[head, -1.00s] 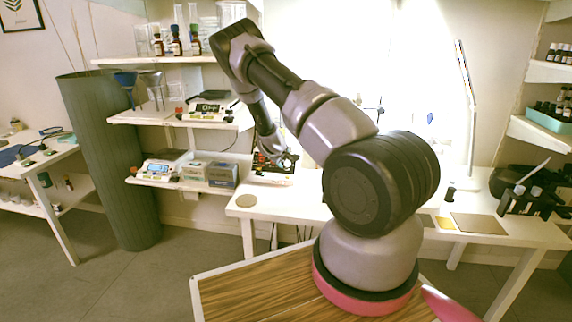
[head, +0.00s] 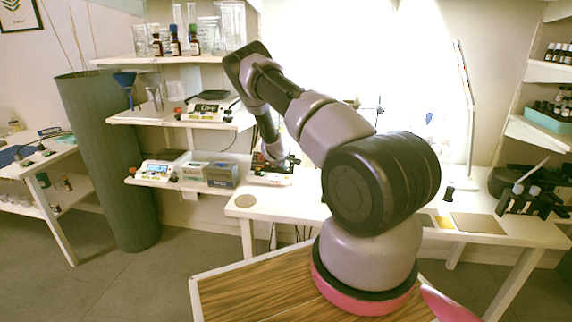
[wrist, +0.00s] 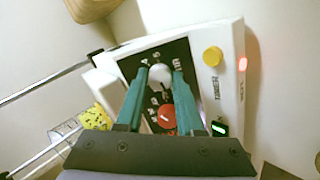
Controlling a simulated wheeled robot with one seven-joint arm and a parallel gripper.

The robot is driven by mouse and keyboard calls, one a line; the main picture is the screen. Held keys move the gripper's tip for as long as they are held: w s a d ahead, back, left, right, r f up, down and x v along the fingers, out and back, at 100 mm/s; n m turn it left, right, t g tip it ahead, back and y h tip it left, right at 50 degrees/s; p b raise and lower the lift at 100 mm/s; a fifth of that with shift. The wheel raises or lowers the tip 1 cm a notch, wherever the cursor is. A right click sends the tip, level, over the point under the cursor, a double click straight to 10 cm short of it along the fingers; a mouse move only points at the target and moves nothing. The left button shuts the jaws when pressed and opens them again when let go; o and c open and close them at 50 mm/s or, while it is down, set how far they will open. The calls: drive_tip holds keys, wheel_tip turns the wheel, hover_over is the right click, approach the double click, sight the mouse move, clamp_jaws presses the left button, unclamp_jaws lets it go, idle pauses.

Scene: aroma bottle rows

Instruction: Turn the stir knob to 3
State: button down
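A white stirrer device with a black front panel stands on the white table, and its body (head: 270,180) shows partly behind my gripper in the head view. In the wrist view its white casing (wrist: 232,90) fills the middle. The panel carries a pale round knob (wrist: 159,74), a red knob (wrist: 167,116) and a yellow knob (wrist: 212,56) on the casing. The labels are too small to read, so I cannot tell which is the stir knob. My gripper (wrist: 160,68) has its teal fingers apart, one on each side of the pale knob. I cannot tell whether they touch it.
A small green display (wrist: 219,129) and a lit red lamp (wrist: 242,64) sit on the casing. Metal rods and a yellow item (wrist: 95,117) are at the left of the wrist view. Shelves with boxes (head: 221,175) and a balance (head: 207,111) stand left of the device.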

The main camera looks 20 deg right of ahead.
drive_tip(key=shift+m, duration=0.4)
drive_tip(key=m, duration=1)
drive_tip(key=shift+m+y, duration=0.3)
drive_tip(key=m, duration=1.1)
drive_tip(key=shift+m, duration=0.4)
drive_tip(key=c, duration=0.5)
unclamp_jaws()
drive_tip(key=shift+t+y, duration=0.3)
